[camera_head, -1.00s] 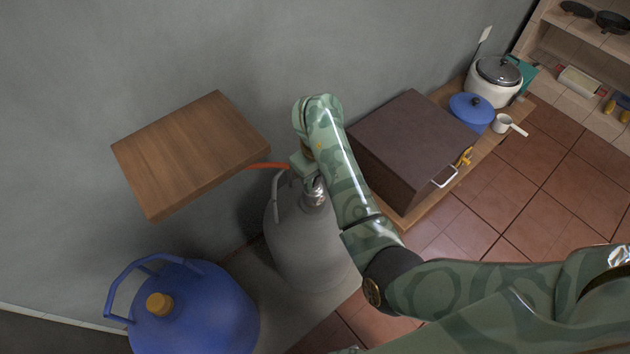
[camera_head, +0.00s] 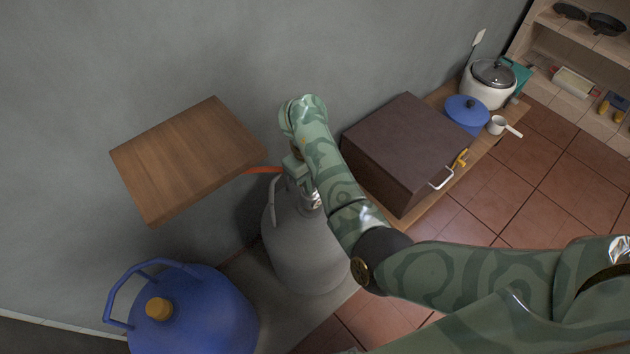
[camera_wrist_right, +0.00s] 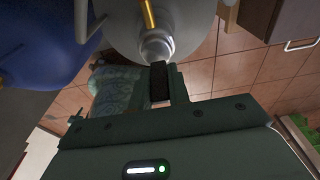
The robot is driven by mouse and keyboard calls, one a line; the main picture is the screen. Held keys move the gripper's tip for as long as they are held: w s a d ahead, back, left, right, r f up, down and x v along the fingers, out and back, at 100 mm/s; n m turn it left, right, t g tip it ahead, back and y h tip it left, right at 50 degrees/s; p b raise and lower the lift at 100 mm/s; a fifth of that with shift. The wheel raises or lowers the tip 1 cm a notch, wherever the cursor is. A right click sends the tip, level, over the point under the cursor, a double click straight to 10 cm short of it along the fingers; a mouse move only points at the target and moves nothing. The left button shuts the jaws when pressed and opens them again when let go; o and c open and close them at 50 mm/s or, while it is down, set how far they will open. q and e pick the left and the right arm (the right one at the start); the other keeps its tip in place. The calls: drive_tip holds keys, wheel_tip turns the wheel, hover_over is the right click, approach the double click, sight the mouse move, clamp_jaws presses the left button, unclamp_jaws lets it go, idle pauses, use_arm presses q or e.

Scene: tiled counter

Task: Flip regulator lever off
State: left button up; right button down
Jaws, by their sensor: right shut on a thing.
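The grey gas cylinder (camera_head: 300,255) stands upright below the wooden shelf, with the silver regulator (camera_head: 313,200) on its top. An orange hose (camera_head: 262,170) runs from the shelf side toward the regulator. My right gripper (camera_head: 296,172) is at the regulator, mostly covered by its own forearm. In the right wrist view the dark finger pads (camera_wrist_right: 159,84) are close together right at the silver regulator (camera_wrist_right: 157,46), over the cylinder (camera_wrist_right: 178,22). The gripper is shut on what seems to be the regulator lever, which is largely hidden between the fingers. My left gripper is out of view.
A wooden shelf (camera_head: 185,158) juts from the wall at the left. A blue jug (camera_head: 195,315) with a yellow cap stands in front of it. A brown box (camera_head: 405,145) with a handle is close right of my arm. Tiled floor (camera_head: 490,200) is clear further right.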

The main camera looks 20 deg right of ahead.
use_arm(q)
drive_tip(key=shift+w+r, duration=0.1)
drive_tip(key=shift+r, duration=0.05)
use_arm(e)
drive_tip(key=shift+w+g, duration=0.15)
drive_tip(key=shift+g, duration=0.25)
drive_tip(key=c, duration=1.3)
unclamp_jaws()
use_arm(q)
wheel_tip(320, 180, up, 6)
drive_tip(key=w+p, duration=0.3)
drive_tip(key=p, duration=0.4)
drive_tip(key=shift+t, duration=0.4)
use_arm(e)
drive_tip(key=v, duration=1.6)
drive_tip(key=shift+a+r, duration=0.1)
drive_tip(key=shift+a, duration=0.2)
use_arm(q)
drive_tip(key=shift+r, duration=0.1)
